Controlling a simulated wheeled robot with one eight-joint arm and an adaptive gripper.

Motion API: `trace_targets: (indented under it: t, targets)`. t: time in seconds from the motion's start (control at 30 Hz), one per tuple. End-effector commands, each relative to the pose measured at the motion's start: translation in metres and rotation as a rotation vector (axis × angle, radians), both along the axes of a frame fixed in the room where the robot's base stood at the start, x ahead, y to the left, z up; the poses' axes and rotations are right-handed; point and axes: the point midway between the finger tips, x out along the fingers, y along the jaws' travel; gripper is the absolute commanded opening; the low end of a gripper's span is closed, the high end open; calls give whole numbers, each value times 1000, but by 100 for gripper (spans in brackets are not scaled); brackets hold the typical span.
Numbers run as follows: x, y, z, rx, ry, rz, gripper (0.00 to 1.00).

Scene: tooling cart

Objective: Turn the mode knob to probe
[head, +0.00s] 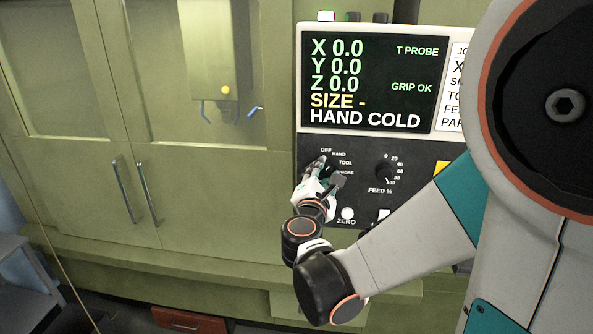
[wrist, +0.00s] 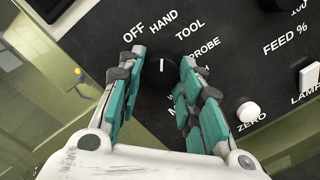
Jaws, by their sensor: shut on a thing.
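The black mode knob (wrist: 161,68) sits between the two fingers of my gripper (wrist: 160,60) in the wrist view. The fingers are shut on it, one on each side. Its white pointer line points up in that view, toward the HAND label (wrist: 164,22). The TOOL label (wrist: 190,30) is right of that, and the PROBE label (wrist: 205,48) is further round, partly behind the right finger. In the head view, my gripper (head: 318,172) is against the control panel (head: 350,205) and hides most of the knob. The screen (head: 370,80) reads HAND COLD.
The feed knob (head: 385,172) is right of the mode knob. The white ZERO button (head: 347,213) is below, close to my gripper. Green cabinet doors with handles (head: 122,190) are at the left. My arm covers the panel's right side in the head view.

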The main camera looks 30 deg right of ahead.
Motion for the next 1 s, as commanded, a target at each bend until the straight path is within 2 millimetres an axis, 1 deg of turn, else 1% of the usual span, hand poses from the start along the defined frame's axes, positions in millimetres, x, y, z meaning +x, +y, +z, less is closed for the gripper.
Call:
trace_targets:
  t: [0.17,0.37,1.0]
  targets:
    - [0,0,0,53,-35,0,9]
    - [0,0,0,167,-113,0,9]
    - [-2,-1,1,667,-451,0,9]
